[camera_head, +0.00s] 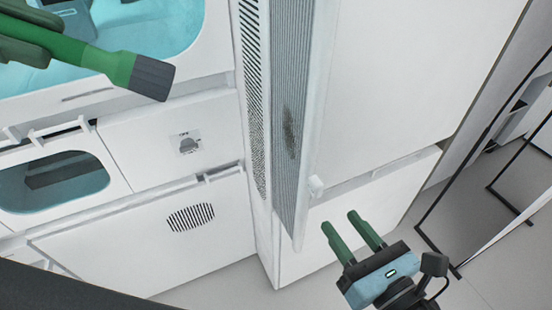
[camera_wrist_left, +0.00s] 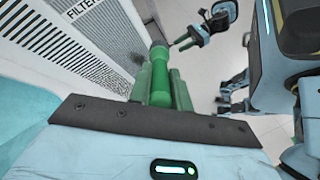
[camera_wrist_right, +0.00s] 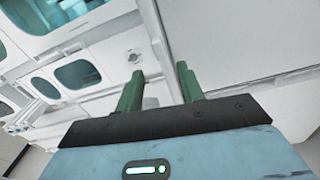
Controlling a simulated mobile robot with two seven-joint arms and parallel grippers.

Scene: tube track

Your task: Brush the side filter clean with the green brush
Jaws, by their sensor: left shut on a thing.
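The green brush (camera_head: 112,66) is at the upper left of the head view, with its dark grey bristle end pointing right. My left gripper (camera_head: 28,42) is shut on its handle; in the left wrist view the brush (camera_wrist_left: 159,72) stands out between the green fingers. The side filter (camera_head: 292,70) is a tall grey ribbed panel with a dark dirt patch (camera_head: 289,132) on it. The bristles are apart from the filter, to its left in the head view. My right gripper (camera_head: 351,237) is open and empty, low and right of the filter; its parted fingers also show in the right wrist view (camera_wrist_right: 160,88).
A slotted strip (camera_head: 252,70) runs beside the filter. White cabinet fronts with teal windows (camera_head: 60,180) and a small knob plate (camera_head: 186,144) lie to the left. A large white panel (camera_head: 400,80) stands to the right. A dark-framed stand (camera_head: 480,200) is at far right.

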